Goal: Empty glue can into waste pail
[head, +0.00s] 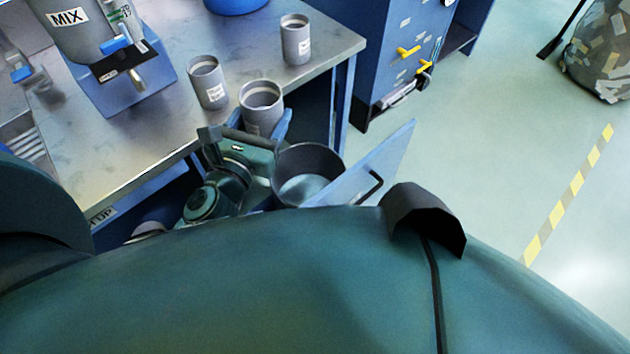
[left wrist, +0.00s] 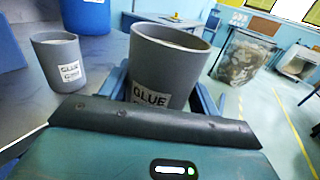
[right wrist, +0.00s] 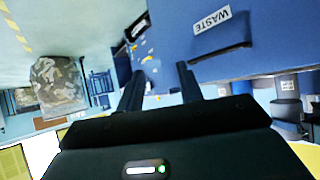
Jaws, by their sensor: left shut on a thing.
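My left gripper (head: 261,122) is shut on a grey glue can (head: 262,96), one finger on each side. In the left wrist view the can (left wrist: 165,65) stands roughly upright, its GLUE label facing me; its contents cannot be made out. The dark open waste pail (head: 310,178) is below and right of the held can, behind a blue front panel (head: 385,160) with a black handle. In the right wrist view a blue panel (right wrist: 270,45) bears a WASTE label. My right gripper (right wrist: 160,88) is open and empty beside that panel; the head view does not show it.
Two more grey cans (head: 207,82) (head: 295,40) stand on the metal table (head: 335,40). A MIX dispenser (head: 85,30) stands at its left and a blue container (head: 237,4) at the back.

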